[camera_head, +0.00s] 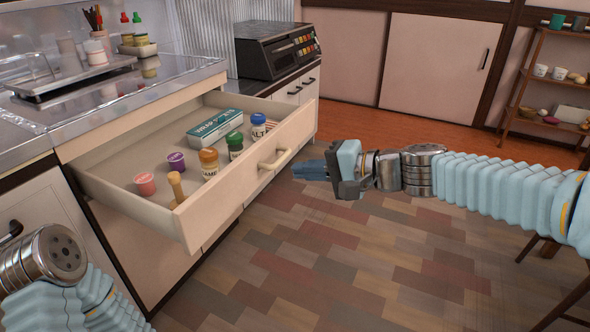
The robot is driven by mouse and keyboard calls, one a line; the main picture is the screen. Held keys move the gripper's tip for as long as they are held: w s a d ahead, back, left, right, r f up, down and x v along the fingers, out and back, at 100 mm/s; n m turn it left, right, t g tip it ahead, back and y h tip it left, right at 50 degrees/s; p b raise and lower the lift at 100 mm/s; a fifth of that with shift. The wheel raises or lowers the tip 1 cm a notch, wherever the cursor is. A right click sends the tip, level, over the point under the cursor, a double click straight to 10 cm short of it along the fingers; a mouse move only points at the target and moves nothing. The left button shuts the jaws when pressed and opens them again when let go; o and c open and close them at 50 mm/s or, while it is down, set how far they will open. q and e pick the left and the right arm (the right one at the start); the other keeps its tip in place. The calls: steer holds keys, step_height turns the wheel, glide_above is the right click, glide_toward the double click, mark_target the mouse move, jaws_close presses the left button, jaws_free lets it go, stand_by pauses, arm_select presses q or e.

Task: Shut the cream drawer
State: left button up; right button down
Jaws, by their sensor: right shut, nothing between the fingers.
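The cream drawer (232,190) is pulled well out from under the metal counter at the left. Its pale bar handle (276,158) is on the right part of its front. Inside lie a teal box (214,127), several small jars (209,164) and a wooden tool (177,187). My right gripper (305,170) is shut and empty, just right of the handle in the picture, with a small gap seen between them. My left arm (60,262) shows at the lower left; its gripper is not in view.
A black oven (278,50) stands on the counter behind the drawer. A dish rack (75,78) and bottles (138,35) sit on the counter. A wooden shelf (548,75) stands at the far right. The tiled floor (330,250) before the drawer is clear.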

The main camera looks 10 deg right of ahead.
mark_target(243, 166)
steer(key=x, duration=1.1)
steer(key=shift+a+r, duration=0.1)
steer(key=shift+r, duration=0.25)
steer(key=shift+w+a, duration=0.3)
steer(key=shift+a, duration=0.05)
